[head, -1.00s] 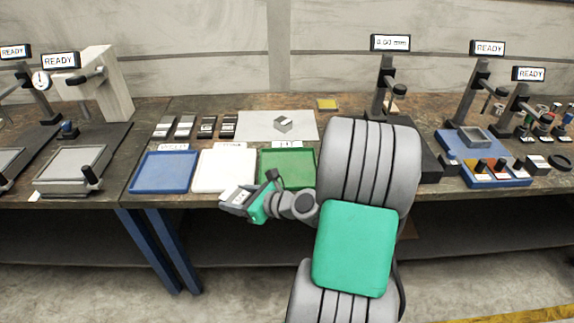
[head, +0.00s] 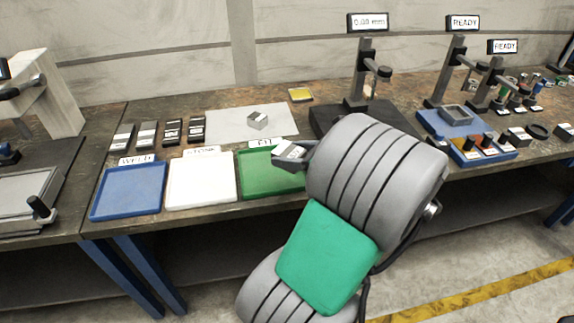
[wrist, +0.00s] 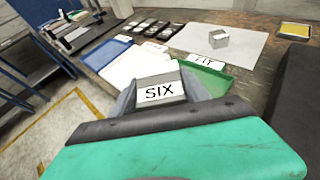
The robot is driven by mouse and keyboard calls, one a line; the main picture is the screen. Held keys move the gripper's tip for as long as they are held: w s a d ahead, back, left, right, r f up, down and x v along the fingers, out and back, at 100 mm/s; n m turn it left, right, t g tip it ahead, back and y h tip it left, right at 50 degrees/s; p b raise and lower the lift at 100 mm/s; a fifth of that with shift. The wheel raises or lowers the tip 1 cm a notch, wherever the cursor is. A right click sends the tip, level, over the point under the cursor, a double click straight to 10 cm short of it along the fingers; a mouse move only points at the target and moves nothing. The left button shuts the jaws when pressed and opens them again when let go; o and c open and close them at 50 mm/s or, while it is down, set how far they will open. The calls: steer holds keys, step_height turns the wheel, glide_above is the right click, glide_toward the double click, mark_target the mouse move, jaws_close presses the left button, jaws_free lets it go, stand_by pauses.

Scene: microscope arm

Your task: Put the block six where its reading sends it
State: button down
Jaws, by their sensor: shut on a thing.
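The block six (wrist: 160,88), a grey block with a white label reading SIX, is between my gripper's fingers in the wrist view. My gripper (head: 292,150) is shut on it, in front of the green tray in the head view. The green tray (head: 258,180) is labelled FIT; its right part is hidden by my arm. A white tray (head: 200,180) is in the middle, with a label I read as STONE or similar. A blue tray (head: 127,192) is on the left, its label partly legible. A measuring stand (head: 358,75) behind my arm has a display reading 0.00 mm.
A grey block (head: 258,121) sits on a white sheet (head: 225,122). Several dark and grey blocks (head: 172,131) stand behind the trays. A yellow pad (head: 300,94) lies at the back. A blue fixture (head: 450,125) and other stands fill the right side.

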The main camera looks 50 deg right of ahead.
steer(key=w+d+f, duration=0.1)
steer(key=w+f, duration=0.1)
steer(key=w, duration=0.2)
steer(key=b, duration=0.2)
glide_above(272, 170)
steer(key=f, duration=0.4)
steer(key=shift+s+a+f, duration=0.15)
steer(key=shift+s+f, duration=0.15)
steer(key=shift+s, duration=0.1)
steer(key=shift+w+f, duration=0.35)
steer(key=shift+f, duration=0.1)
step_height(272, 170, down, 3)
steer(key=shift+w+f, duration=0.1)
steer(key=shift+f, duration=0.05)
steer(key=c, duration=0.5)
jaws_free()
steer(key=shift+f, duration=0.2)
